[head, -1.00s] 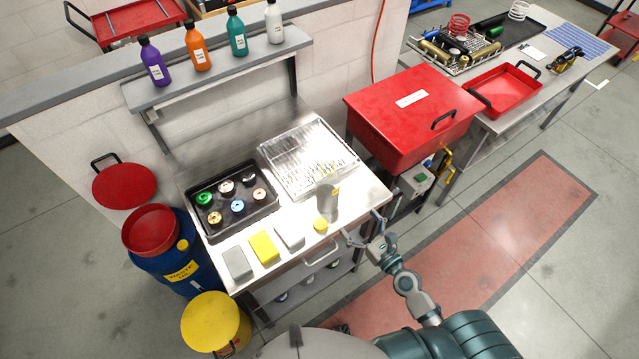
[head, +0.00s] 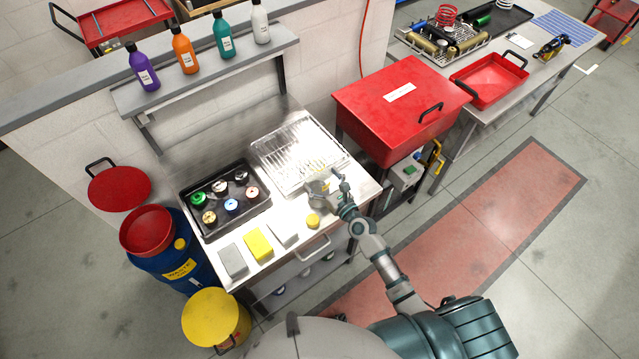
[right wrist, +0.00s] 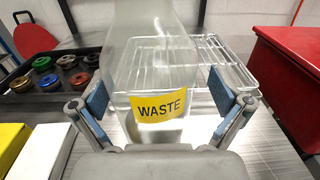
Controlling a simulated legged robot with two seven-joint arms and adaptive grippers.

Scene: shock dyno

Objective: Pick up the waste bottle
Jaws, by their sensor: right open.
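The waste bottle (right wrist: 155,75) is clear and stands upright on the steel bench, with a yellow label reading WASTE. In the right wrist view it stands between the two blue-padded fingers of my right gripper (right wrist: 165,105), which is open. A gap shows between the bottle and the right finger; contact on the left side is hard to tell. In the head view my right gripper (head: 330,187) is at the bottle (head: 317,190) and partly covers it. My left gripper does not show.
A wire drainer tray (head: 290,140) lies behind the bottle. A black tray (head: 243,222) of colored caps is to the left. A yellow cap (head: 313,221), grey blocks and a yellow block (head: 259,243) lie near the front edge. A red lidded tank (head: 400,110) stands at right.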

